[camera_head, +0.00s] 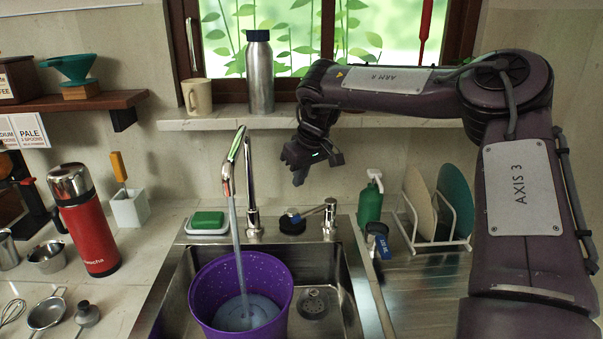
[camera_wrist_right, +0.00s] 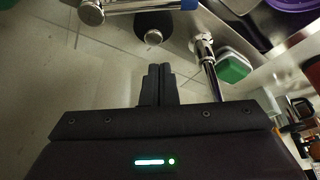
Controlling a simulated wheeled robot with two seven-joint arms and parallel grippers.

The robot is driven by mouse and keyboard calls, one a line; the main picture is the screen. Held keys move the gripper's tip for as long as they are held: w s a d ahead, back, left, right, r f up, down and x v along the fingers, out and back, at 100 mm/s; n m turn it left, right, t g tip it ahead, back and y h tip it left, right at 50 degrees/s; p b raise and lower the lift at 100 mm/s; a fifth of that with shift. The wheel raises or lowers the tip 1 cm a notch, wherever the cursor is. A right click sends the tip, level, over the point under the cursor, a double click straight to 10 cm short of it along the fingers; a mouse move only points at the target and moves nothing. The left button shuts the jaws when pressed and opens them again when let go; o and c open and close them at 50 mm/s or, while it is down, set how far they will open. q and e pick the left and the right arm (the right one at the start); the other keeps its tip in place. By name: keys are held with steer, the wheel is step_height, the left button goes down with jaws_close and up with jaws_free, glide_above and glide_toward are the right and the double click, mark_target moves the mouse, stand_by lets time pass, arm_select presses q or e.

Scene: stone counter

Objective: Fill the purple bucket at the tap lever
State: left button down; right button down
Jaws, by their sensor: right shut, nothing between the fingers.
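The purple bucket (camera_head: 203,290) stands in the left part of the steel sink, under the tap spout (camera_head: 234,152). A stream of water runs from the spout into it, and water (camera_head: 246,312) covers its bottom. The tap lever (camera_head: 305,212) stands behind the sink, right of the spout; its chrome post (camera_wrist_right: 90,12) shows at the top of the right wrist view. My right gripper (camera_head: 300,178) is shut and empty, above and behind the lever, apart from it. Its closed fingers (camera_wrist_right: 158,85) show in the wrist view. My left gripper is not in view.
A green sponge on a dish (camera_head: 207,232) lies behind the sink. A green bottle (camera_head: 370,203) and a plate rack (camera_head: 437,243) stand to its right. A red flask (camera_head: 88,230) is at left. A steel bottle (camera_head: 259,75) and a mug (camera_head: 197,97) stand on the sill.

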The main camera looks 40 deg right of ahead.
step_height(320, 180, down, 7)
steer(key=s+p, duration=0.1)
steer(key=p, duration=0.1)
steer(key=shift+s+r, duration=0.2)
steer(key=shift+s, duration=0.15)
